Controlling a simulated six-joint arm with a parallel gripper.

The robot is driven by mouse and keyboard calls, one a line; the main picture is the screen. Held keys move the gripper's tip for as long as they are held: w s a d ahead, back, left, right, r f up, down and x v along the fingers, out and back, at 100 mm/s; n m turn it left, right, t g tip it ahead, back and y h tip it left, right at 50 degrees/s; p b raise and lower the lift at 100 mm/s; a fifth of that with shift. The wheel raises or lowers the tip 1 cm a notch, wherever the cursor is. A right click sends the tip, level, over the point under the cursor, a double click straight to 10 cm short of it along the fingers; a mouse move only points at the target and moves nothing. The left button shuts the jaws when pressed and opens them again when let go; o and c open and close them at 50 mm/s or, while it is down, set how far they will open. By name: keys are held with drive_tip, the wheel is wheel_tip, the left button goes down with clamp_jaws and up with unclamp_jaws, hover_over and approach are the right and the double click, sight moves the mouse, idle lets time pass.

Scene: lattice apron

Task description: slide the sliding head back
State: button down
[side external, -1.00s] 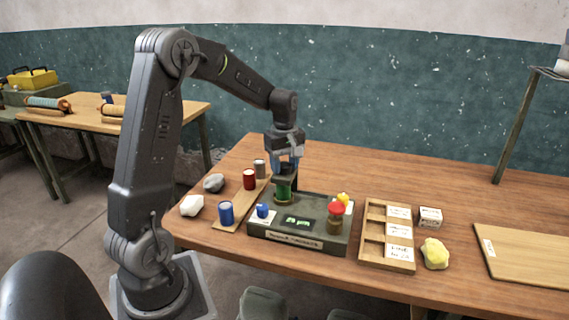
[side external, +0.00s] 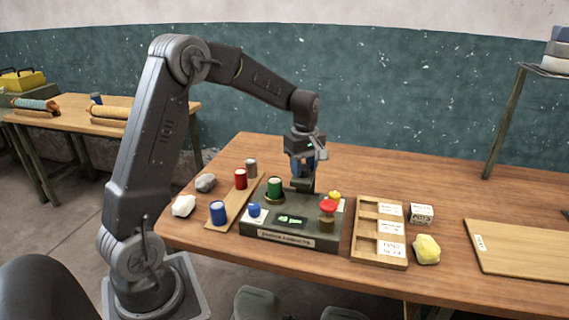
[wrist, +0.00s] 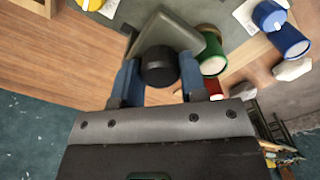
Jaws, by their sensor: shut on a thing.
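The sliding head (side external: 302,185) is a dark grey-green block at the back of the green device (side external: 268,233). In the wrist view, the head (wrist: 182,36) carries a round black knob (wrist: 160,66). My gripper (side external: 303,167) is shut on this knob, with one blue finger on each side in the wrist view (wrist: 160,78). The green cylinder (side external: 274,188) stands upright on the device, left of the head and uncovered, its pale top showing. The track under the head is mostly hidden.
Cans, including a blue one (side external: 218,212), stand left on a board. A wooden tray (side external: 379,262) lies right.

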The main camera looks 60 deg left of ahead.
drive_tip(key=shift+w+d, duration=0.45)
drive_tip(key=shift+d, duration=0.05)
drive_tip(key=c, duration=1)
unclamp_jaws()
drive_tip(key=shift+w, duration=0.1)
drive_tip(key=o, duration=0.3)
drive_tip(key=shift+o, duration=0.2)
wheel_tip(320, 180, up, 14)
